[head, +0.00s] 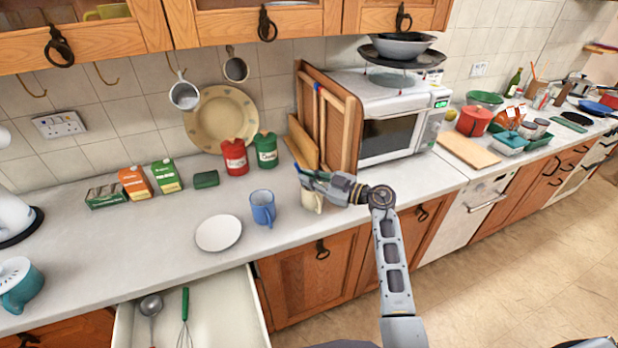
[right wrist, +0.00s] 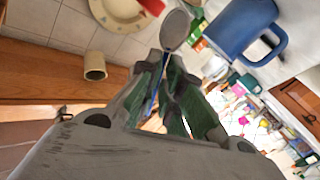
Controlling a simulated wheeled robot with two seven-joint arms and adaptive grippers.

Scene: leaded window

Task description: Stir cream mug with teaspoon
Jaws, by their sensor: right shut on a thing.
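The cream mug (head: 312,203) stands on the worktop beside the blue mug (head: 262,208). My right gripper (head: 309,177) is above the cream mug and hides part of its top. In the right wrist view my right gripper (right wrist: 170,85) is shut on the teaspoon (right wrist: 175,29). The teaspoon's bowl sticks out past the fingertips, and no mug wall shows around it. The blue mug also shows close by in the right wrist view (right wrist: 243,32). The cream mug's inside is hidden. My left gripper is out of view.
A white saucer (head: 219,233) lies left of the blue mug. An open drawer (head: 215,310) holds a ladle and a green-handled whisk. Wooden boards (head: 345,120) and a microwave (head: 393,122) stand behind the gripper. Red (head: 234,157) and green (head: 265,151) canisters stand at the back.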

